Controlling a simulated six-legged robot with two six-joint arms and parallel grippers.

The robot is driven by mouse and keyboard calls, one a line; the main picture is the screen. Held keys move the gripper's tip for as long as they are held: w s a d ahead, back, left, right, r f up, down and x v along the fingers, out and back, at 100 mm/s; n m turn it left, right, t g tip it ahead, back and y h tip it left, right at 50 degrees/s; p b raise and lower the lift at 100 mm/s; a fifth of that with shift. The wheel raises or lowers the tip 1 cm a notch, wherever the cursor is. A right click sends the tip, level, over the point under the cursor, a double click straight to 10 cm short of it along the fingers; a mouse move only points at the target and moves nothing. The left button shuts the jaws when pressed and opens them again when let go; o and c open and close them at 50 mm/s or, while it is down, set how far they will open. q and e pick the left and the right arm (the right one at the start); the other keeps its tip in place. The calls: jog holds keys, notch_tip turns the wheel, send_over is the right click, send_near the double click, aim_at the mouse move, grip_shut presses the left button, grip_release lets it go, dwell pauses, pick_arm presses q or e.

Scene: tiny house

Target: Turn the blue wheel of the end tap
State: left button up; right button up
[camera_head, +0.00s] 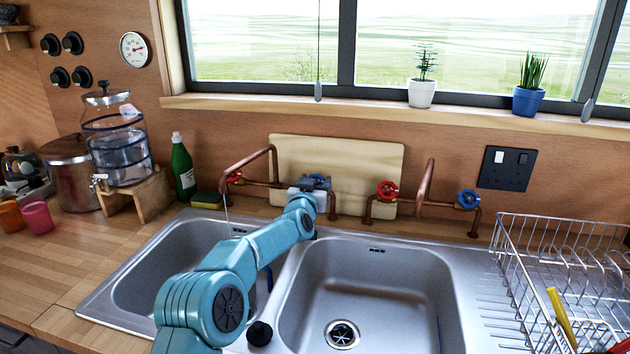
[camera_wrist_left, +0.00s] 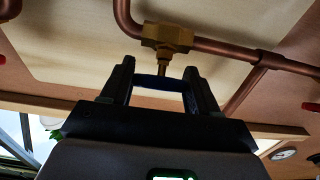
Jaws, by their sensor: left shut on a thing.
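Two copper taps stand behind the sinks. The left tap (camera_head: 262,152) has a red wheel (camera_head: 235,177) at its left, and my left gripper (camera_head: 316,182) is at its right side. In the left wrist view the fingers (camera_wrist_left: 159,68) are closed around a dark blue wheel (camera_wrist_left: 158,82), seen edge-on on a stem below a brass valve (camera_wrist_left: 167,38). In the head view the gripper mostly hides this wheel. The right tap (camera_head: 427,183) has a red wheel (camera_head: 388,191) and an untouched blue wheel (camera_head: 467,199). My right gripper is not in view.
A wooden board (camera_head: 345,160) leans on the wall behind the taps. A green bottle (camera_head: 182,168) and sponge (camera_head: 207,200) stand left. A wire dish rack (camera_head: 508,262) is at right. A thin pale line drops from the left spout into the left sink (camera_head: 150,285). The right sink (camera_head: 375,285) looks empty.

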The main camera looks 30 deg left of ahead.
pick_arm(q)
jog(key=shift+r, duration=0.2)
jog(key=o, duration=1)
jog(key=shift+f, duration=0.1)
jog(key=shift+s, duration=0.15)
jog(key=shift+s+d+f, duration=0.1)
jog(key=shift+s, duration=0.15)
jog(key=b+v, duration=0.3)
jog(key=v, duration=1.2)
jog(key=shift+s+d+b, duration=0.1)
jog(key=shift+s+b, duration=0.2)
jog(key=shift+b, duration=0.05)
